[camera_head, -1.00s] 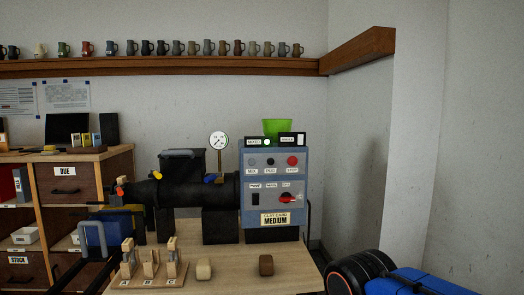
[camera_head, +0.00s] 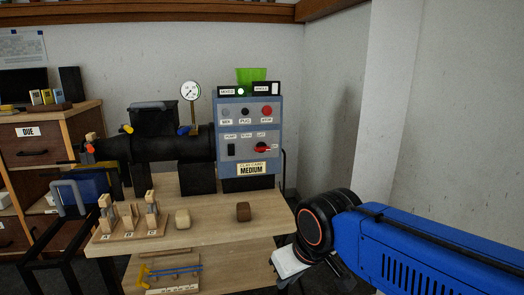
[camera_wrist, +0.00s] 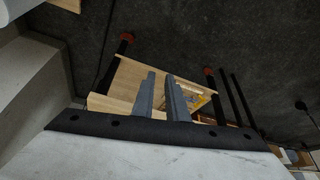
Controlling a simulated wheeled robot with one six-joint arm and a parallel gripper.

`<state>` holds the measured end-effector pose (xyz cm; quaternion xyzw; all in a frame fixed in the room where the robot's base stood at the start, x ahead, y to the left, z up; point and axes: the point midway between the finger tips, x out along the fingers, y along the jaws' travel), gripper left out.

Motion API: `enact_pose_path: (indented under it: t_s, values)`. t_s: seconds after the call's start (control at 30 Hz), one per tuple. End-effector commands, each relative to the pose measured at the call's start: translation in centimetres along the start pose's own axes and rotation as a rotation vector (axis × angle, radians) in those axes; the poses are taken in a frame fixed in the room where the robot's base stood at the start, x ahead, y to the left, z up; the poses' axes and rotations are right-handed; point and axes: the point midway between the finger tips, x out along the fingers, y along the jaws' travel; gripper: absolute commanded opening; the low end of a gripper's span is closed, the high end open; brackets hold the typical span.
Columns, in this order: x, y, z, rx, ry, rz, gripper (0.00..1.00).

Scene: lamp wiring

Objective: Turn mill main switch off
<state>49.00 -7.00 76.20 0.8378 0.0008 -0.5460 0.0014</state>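The mill's control panel (camera_head: 232,172) is a blue-grey box at the right end of the black mill. A red-handled rotary switch (camera_head: 263,147) sits at its lower right, its handle roughly level; its small labels are too blurred to read surely. A black rocker switch (camera_head: 231,150) is at the lower left of the panel. My gripper (camera_wrist: 160,88) shows in the wrist view with two grey fingers apart and nothing between them. It points down past the wooden table, well away from the panel. In the head view my arm is at the right, fingertips not clear.
The wooden table (camera_head: 215,236) bears a rack of labelled wooden pieces (camera_head: 130,232) and two small blocks. A lower shelf (camera_head: 210,275) holds yellow and blue tools. A round gauge (camera_head: 190,91) stands on the mill. A green light (camera_head: 241,91) shows above the panel. Space before the panel is clear.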

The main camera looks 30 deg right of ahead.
Motion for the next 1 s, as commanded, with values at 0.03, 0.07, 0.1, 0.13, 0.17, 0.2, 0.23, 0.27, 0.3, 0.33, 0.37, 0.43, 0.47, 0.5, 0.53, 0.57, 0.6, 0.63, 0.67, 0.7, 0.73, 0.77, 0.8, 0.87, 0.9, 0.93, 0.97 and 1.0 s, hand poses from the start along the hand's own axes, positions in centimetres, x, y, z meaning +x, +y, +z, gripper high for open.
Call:
enact_pose_path:
  t_s: [0.03, 0.07, 0.1, 0.13, 0.17, 0.2, 0.23, 0.27, 0.3, 0.33, 0.37, 0.43, 0.47, 0.5, 0.53, 0.57, 0.6, 0.63, 0.67, 0.7, 0.73, 0.77, 0.8, 0.87, 0.9, 0.93, 0.97, 1.0]
  values:
    - [0.1, 0.1, -0.3, 0.002, 0.005, 0.001, 0.26]
    - [0.2, 0.1, -0.7, 0.005, 0.012, 0.002, 0.33]
    - [0.5, 0.2, -1.4, 0.009, 0.027, 0.005, 0.43]
    - [0.7, 0.4, -2.1, 0.013, 0.043, 0.007, 0.5]
    - [0.9, 0.5, -3.0, 0.018, 0.063, 0.01, 0.57]
    - [1.3, 0.8, -4.4, 0.026, 0.094, 0.015, 0.67]
    - [1.6, 1.1, -5.6, 0.033, 0.121, 0.019, 0.73]
    - [2.0, 1.4, -6.9, 0.041, 0.151, 0.025, 0.73]
    - [2.4, 1.9, -8.7, 0.05, 0.195, 0.032, 0.73]
    - [2.7, 2.2, -10.1, 0.057, 0.227, 0.037, 0.73]
    - [3.0, 2.6, -11.5, 0.065, 0.261, 0.043, 0.73]
    - [3.6, 3.6, -14.5, 0.08, 0.337, 0.057, 0.73]
    - [3.9, 4.1, -15.8, 0.086, 0.37, 0.064, 0.73]
    - [4.1, 4.7, -17.4, 0.094, 0.413, 0.073, 0.73]
    - [4.3, 5.2, -18.6, 0.099, 0.446, 0.079, 0.73]
    - [4.5, 5.7, -19.8, 0.105, 0.478, 0.086, 0.73]
    - [4.7, 6.5, -21.3, 0.112, 0.522, 0.096, 0.73]
    - [4.9, 7.0, -22.5, 0.117, 0.555, 0.103, 0.73]
    - [5.0, 7.5, -23.6, 0.121, 0.587, 0.11, 0.73]
    - [5.1, 8.3, -25.0, 0.128, 0.631, 0.121, 0.73]
    - [5.3, 8.9, -26.0, 0.131, 0.663, 0.128, 0.73]
    - [5.3, 9.5, -27.1, 0.135, 0.697, 0.136, 0.73]
    - [5.4, 10.3, -28.3, 0.141, 0.741, 0.147, 0.73]
    - [5.4, 11.5, -30.1, 0.147, 0.806, 0.162, 0.73]
    - [5.5, 12.3, -31.2, 0.151, 0.849, 0.174, 0.73]
    - [5.5, 12.9, -32.0, 0.154, 0.88, 0.182, 0.73]
    - [5.5, 13.5, -32.7, 0.156, 0.911, 0.189, 0.73]
    - [5.4, 14.3, -33.6, 0.159, 0.95, 0.2, 0.73]
